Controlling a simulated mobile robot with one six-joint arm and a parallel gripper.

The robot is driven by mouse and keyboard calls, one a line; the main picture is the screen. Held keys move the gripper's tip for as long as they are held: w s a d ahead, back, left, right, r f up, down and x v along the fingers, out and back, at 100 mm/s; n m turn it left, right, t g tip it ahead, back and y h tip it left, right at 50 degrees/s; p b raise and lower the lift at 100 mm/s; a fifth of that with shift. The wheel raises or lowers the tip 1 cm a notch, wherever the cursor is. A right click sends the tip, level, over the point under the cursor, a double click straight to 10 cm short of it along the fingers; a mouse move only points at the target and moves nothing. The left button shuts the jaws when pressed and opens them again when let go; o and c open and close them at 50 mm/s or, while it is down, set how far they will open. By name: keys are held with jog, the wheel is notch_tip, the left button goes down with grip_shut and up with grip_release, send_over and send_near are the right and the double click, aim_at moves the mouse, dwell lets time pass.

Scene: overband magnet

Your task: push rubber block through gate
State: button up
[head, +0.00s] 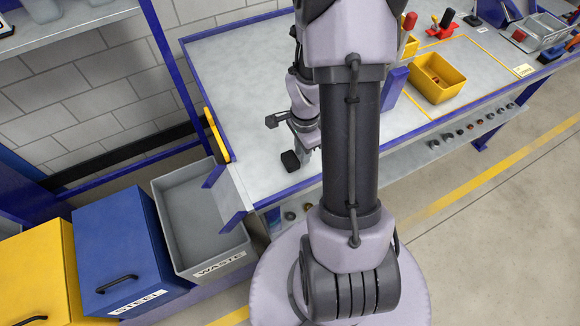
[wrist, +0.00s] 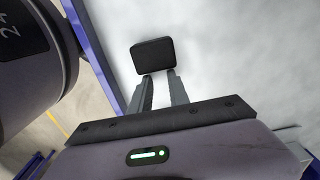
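The black rubber block (head: 291,161) lies on the grey worktop (head: 245,85) near its front edge, left of my arm. In the wrist view the block (wrist: 153,53) sits just beyond the tips of my gripper (wrist: 160,76). The two fingers are apart with nothing between them; I cannot tell whether the tips touch the block. In the head view my gripper (head: 302,152) is low over the worktop beside the block, partly hidden by my arm. At the worktop's left end, blue plates (head: 235,220) flank an opening beside the waste bin, with a yellow part (head: 216,135) behind.
The grey WASTE bin (head: 205,262) stands below the left end, beside the blue STEEL bin (head: 125,250) and a yellow bin (head: 45,265). A yellow tray (head: 437,80) stands on the right of the worktop. The worktop behind the block is clear.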

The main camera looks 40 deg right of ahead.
aim_at(284, 160)
jog(key=shift+f, duration=0.1)
jog(key=shift+w+a+b, duration=0.25)
jog(key=shift+a, duration=0.6)
jog(key=shift+w+a+b, duration=0.25)
jog(key=shift+w+a, duration=0.05)
jog(key=shift+a, duration=0.6)
jog(key=shift+w+a+b, duration=0.25)
jog(key=shift+a, duration=0.9)
jog(key=shift+w+a+b, duration=0.25)
jog(key=shift+a+b, duration=0.05)
jog(key=shift+a, duration=0.65)
jog(key=shift+w+a+b, duration=0.25)
jog(key=shift+a+b, duration=0.05)
jog(key=shift+a, duration=0.7)
jog(key=shift+w+a+b, duration=0.25)
jog(key=shift+a+b, duration=0.05)
jog(key=shift+a, duration=0.65)
jog(key=shift+a, duration=0.15)
jog(key=shift+w+a+b, duration=0.25)
jog(key=shift+a, duration=0.65)
jog(key=shift+w+a+b, duration=0.2)
jog(key=shift+a, duration=0.65)
jog(key=shift+w+a+b, duration=0.25)
jog(key=shift+a, duration=0.65)
jog(key=shift+a, duration=0.1)
